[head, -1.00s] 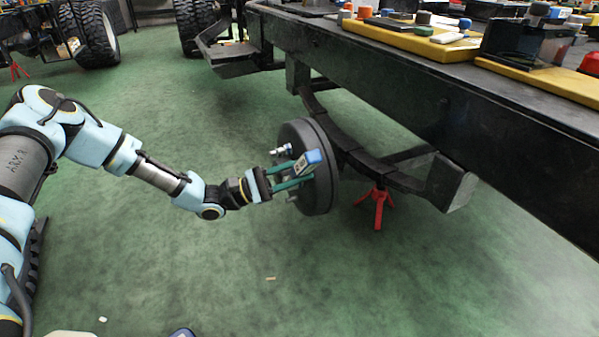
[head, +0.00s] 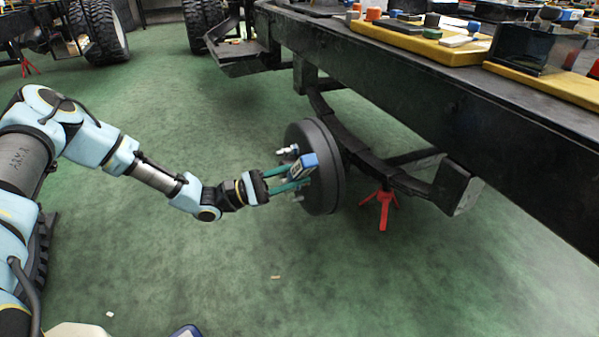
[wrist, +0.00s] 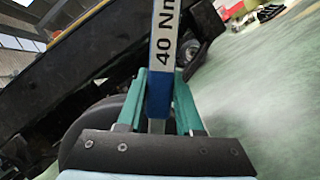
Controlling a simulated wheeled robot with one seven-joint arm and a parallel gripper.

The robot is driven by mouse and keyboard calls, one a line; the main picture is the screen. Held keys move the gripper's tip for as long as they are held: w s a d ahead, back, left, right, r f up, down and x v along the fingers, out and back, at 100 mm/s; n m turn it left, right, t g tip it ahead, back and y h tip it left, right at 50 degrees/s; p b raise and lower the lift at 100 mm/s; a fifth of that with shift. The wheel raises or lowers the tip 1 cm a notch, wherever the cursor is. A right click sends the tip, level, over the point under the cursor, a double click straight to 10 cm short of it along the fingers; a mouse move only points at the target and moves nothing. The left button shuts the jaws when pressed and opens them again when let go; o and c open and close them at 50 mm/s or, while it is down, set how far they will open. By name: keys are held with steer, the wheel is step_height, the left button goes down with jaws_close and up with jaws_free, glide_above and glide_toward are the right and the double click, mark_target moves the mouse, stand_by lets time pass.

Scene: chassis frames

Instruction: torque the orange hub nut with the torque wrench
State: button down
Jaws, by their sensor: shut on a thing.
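My gripper (head: 292,179) is shut on the torque wrench (head: 303,165), in front of the dark round hub (head: 330,165). In the head view the wrench shows as a short blue and pale piece between the green fingers. In the wrist view the wrench (wrist: 164,45) stands up between the fingers, with a blue grip and a light shaft marked "40 Nm". The hub's face is partly covered by my gripper and the wrench. Pale metal studs show at its left edge. I cannot make out the orange hub nut, nor whether the wrench touches the hub.
The black chassis rail (head: 440,100) runs above and to the right, with a yellow tray (head: 430,46) of parts on top. A red stand (head: 382,208) is under the axle. The green floor (head: 200,270) is mostly clear. Large tyres stand at the back left.

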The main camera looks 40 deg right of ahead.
steer(key=shift+w+a+r, duration=0.1)
steer(key=shift+a, duration=0.15)
